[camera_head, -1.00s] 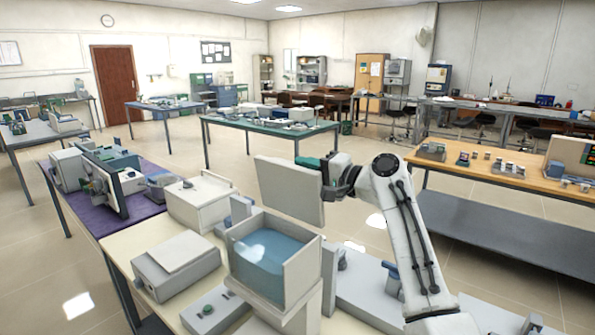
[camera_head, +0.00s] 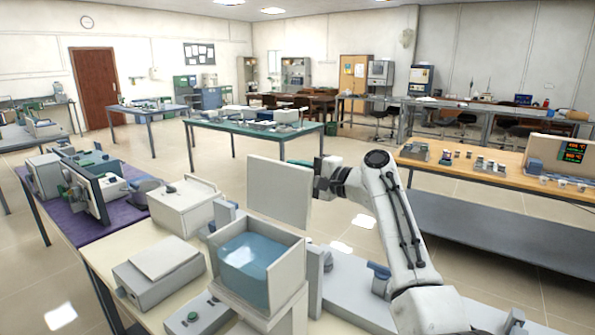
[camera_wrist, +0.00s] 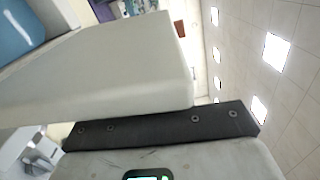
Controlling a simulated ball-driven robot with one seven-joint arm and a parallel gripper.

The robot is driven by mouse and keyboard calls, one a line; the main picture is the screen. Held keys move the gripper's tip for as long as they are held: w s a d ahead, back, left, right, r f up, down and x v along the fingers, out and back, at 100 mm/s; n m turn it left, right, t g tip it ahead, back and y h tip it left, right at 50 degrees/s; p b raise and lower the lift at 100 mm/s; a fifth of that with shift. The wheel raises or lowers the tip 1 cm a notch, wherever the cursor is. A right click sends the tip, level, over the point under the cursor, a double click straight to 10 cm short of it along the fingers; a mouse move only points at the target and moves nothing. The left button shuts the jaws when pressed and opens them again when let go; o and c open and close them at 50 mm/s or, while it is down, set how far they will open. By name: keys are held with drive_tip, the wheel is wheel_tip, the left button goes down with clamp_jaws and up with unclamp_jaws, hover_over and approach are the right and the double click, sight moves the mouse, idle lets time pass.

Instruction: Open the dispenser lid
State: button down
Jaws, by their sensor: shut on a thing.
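The dispenser (camera_head: 288,278) is a white open-topped box with blue contents (camera_head: 250,258), at the bottom centre of the head view. Its lid (camera_head: 278,192) is a flat white panel that stands raised, near upright, at the back of the box. The lid also fills much of the wrist view (camera_wrist: 110,75). My gripper (camera_head: 310,168) is at the lid's right edge, shut on the lid. A dark finger (camera_wrist: 170,130) lies along the panel in the wrist view. The far side of the grip is hidden behind the lid.
A white box (camera_head: 185,205) and a grey instrument (camera_head: 158,273) stand left of the dispenser on the cream bench. A wooden bench (camera_head: 485,178) is to the right. Open floor (camera_head: 345,215) lies behind.

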drive_tip(key=c, duration=1.1)
unclamp_jaws()
drive_tip(key=shift+d, duration=0.1)
drive_tip(key=b+v, duration=0.2)
drive_tip(key=v, duration=0.8)
drive_tip(key=shift+s+d, duration=0.25)
